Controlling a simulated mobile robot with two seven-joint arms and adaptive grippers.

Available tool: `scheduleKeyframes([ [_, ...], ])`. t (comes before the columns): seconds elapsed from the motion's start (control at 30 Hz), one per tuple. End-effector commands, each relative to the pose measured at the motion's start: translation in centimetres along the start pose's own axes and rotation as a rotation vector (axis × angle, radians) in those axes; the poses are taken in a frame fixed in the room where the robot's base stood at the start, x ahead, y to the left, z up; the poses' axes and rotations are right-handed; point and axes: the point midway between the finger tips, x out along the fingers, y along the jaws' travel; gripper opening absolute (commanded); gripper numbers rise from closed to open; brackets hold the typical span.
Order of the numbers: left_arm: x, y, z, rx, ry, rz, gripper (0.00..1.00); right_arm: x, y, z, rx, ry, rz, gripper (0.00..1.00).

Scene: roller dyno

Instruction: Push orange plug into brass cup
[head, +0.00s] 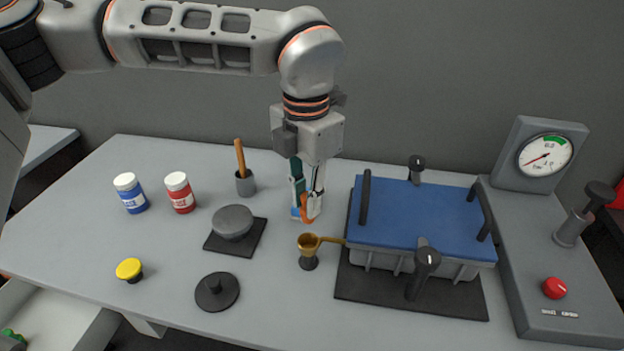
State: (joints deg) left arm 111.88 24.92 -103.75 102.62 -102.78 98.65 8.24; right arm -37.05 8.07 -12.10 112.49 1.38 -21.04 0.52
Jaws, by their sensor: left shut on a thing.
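My left gripper (306,212) points straight down over the table and is shut on the orange plug (312,207). Only part of the plug shows between the fingers. The brass cup (308,242) is a small funnel-like cup on a short dark stand, with a brass arm running right toward the blue-lidded box. The gripper is above and slightly behind the cup, apart from it in the picture. The exact height of the plug over the cup is hard to tell. My right gripper is not in view.
The blue-lidded box (415,212) with black clamps stands close right of the cup. A gauge panel (546,160) with a red button (555,288) is far right. A grey round block (232,222), black knobbed disc (217,291), yellow knob (129,269) and two jars (180,192) are left.

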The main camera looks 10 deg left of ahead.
Motion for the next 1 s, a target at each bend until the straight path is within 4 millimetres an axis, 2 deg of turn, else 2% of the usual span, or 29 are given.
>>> scheduleKeyframes([
  [0.27,0.8,0.0,0.0,0.000,0.001,0.000,0.02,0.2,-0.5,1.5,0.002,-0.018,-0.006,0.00],
  [1.0,6.0,0.0,0.0,0.001,0.001,-0.001,0.02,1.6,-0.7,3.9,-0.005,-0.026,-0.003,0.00],
])
